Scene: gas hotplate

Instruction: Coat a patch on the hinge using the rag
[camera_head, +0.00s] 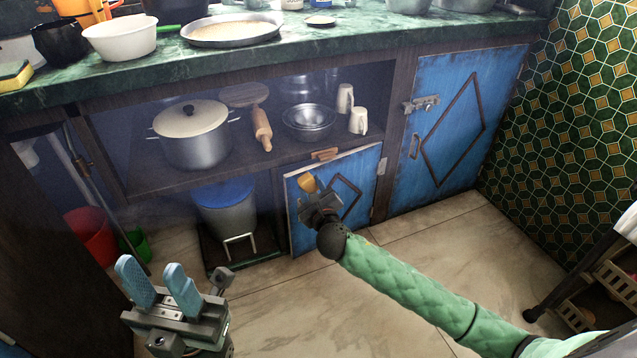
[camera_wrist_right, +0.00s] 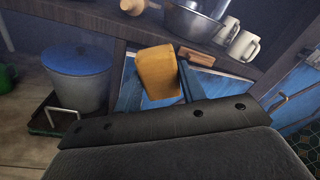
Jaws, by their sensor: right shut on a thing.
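A folded yellow-orange piece, which looks like the rag (camera_head: 307,183), sits between the fingers of my right gripper (camera_head: 312,191). The right wrist view shows the rag (camera_wrist_right: 159,72) as a blocky orange shape, gripped from both sides by the blue fingers (camera_wrist_right: 160,88). The right gripper is in front of the small blue cabinet door (camera_head: 361,170), near its upper left part. A small metal piece, likely the hinge (camera_head: 382,166), is at that door's right edge, apart from the rag. My left gripper (camera_head: 158,284) is open and empty above the floor at lower left.
A grey bin with a blue lid (camera_head: 222,192) stands left of the small door. A pot (camera_head: 191,135), rolling pin (camera_head: 261,128), bowls (camera_head: 309,121) and mugs (camera_head: 358,121) are on the shelf above. A taller blue door (camera_head: 455,125) is at right. The floor in front is clear.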

